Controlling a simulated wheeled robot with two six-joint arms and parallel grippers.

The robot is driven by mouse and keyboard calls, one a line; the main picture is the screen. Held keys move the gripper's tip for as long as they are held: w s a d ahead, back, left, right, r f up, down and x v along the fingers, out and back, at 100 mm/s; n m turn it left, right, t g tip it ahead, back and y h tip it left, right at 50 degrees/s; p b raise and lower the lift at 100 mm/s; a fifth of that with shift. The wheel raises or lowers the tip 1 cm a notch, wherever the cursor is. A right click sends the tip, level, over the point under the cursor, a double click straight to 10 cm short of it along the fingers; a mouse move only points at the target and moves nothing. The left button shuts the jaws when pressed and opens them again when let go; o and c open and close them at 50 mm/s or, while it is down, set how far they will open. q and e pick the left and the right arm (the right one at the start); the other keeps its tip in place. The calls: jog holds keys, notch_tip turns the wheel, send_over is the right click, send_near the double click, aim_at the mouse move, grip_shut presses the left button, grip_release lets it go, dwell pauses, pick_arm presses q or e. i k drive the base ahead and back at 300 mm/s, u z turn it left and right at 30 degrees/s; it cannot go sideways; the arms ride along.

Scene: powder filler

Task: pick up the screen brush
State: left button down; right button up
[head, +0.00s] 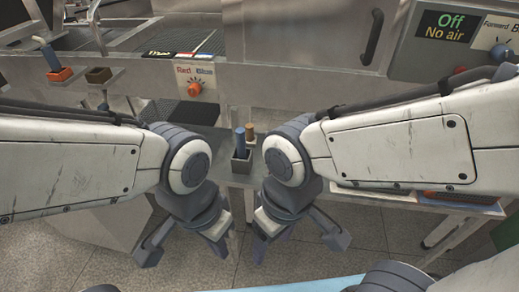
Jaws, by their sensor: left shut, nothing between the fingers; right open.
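I cannot tell for certain which item is the screen brush. In the head view, a blue handle (240,139) and a brown handle (249,132) stand upright in a small dark holder (241,163) at the middle. Another blue handle (48,54) stands tilted in an orange block (59,74) at the upper left. My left gripper (184,250) is shut and empty, pointing down in front and left of the dark holder. My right gripper (298,248) is open and empty, pointing down in front and right of it. Both are apart from the handles.
A metal machine fills the back, with an orange knob (194,89) on a Red/Blue label. A control box (440,45) at the upper right reads "Off" and "No air". An empty dark square holder (99,75) sits beside the orange block. Tiled floor (290,268) shows below.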

aim_at(240, 132)
jog(key=z, duration=0.3)
jog(key=k, duration=0.4)
jog(key=z, duration=1.5)
jog(key=i, duration=0.8)
jog(key=u, duration=0.9)
jog(key=i, duration=0.5)
jog(key=u, duration=0.55)
